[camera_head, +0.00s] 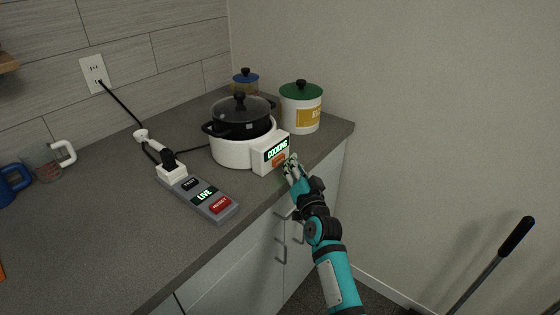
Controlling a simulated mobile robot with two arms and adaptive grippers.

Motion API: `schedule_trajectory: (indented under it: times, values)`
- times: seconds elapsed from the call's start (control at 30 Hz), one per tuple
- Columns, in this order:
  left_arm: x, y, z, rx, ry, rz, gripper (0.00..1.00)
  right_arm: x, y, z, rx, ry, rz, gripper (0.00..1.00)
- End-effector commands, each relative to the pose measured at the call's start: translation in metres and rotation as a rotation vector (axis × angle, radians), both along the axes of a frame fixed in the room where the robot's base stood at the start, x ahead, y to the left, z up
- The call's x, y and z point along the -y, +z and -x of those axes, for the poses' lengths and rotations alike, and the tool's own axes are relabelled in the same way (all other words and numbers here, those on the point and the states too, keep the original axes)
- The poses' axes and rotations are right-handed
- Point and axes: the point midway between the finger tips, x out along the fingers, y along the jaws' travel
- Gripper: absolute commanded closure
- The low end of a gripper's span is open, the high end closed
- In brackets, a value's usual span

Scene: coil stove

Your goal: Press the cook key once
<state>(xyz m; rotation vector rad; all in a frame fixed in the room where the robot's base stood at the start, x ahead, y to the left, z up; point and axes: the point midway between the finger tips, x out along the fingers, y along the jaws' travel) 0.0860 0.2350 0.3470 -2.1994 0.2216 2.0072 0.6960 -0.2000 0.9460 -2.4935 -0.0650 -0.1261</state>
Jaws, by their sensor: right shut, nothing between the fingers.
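The white cooker (231,151) stands on the counter with a black lidded pot on it. Its front box carries a lit green display reading "COOKING" (276,149). Just below the display is an orange cook key (279,160), partly hidden by my gripper. My right gripper (290,162) is shut and empty, with its fingertips right at the key's right side. I cannot tell whether they touch it. My left gripper is not in view.
A grey power strip (203,197) lit "LIVE" lies left of the gripper, with a plug and cord to the wall outlet (94,73). A green-lidded canister (301,107) stands behind the cooker. Cabinet handles lie below the edge.

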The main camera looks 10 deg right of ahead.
Motion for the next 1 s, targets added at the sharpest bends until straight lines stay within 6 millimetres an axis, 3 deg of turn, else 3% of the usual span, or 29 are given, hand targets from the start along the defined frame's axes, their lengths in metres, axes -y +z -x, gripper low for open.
schedule_trajectory:
  times: [0.43,1.0]
  values:
    - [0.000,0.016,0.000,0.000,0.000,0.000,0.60,0.026,0.001,0.034,-0.001,-0.001,0.004,1.00]
    - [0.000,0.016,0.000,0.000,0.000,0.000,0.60,0.028,0.000,0.036,0.000,0.000,0.001,1.00]
